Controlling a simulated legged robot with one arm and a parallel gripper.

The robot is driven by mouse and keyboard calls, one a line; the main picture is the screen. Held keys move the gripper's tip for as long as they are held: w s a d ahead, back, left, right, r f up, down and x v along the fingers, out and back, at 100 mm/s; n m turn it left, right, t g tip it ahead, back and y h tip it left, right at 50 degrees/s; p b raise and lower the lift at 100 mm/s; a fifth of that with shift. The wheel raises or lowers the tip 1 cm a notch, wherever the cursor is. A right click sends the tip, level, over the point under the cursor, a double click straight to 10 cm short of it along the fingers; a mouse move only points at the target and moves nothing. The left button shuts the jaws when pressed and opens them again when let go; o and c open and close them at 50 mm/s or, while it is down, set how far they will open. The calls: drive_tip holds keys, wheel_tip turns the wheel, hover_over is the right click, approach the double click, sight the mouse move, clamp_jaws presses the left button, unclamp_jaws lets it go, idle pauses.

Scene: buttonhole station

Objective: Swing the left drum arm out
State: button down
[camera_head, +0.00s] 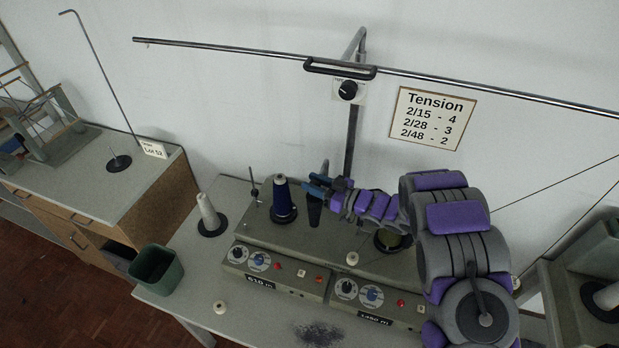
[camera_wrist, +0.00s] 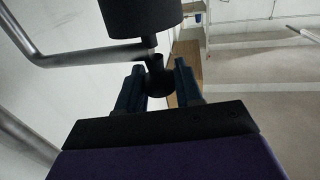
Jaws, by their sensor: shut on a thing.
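My gripper (camera_head: 317,186) reaches in from the right over the left winding unit, beside the blue cone of yarn. In the wrist view my gripper (camera_wrist: 158,77) has its two blue fingers on either side of a dark, flared piece (camera_wrist: 158,82), shut on it. This piece seems to be part of the left drum arm, under a black cylinder (camera_wrist: 140,17) and next to a bent metal rod (camera_wrist: 85,55). In the head view a black tapered piece (camera_head: 314,211) shows just below the fingers. My fingers hide much of the grip.
The blue yarn cone (camera_head: 282,200) stands close left of my gripper. A white cone (camera_head: 209,215) and green bin (camera_head: 156,270) are further left. A metal post (camera_head: 351,145) rises behind to a long rail (camera_head: 230,47). My arm covers the right unit's top.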

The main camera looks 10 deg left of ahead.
drive_tip(key=shift+d+g, duration=0.2)
drive_tip(key=shift+g, duration=0.1)
drive_tip(key=shift+r, duration=0.1)
drive_tip(key=c, duration=0.8)
unclamp_jaws()
drive_tip(key=shift+d, duration=0.1)
drive_tip(key=v, duration=1.7)
drive_tip(key=shift+d+f, duration=0.15)
drive_tip(key=shift+f, duration=0.1)
drive_tip(key=shift+s, duration=0.1)
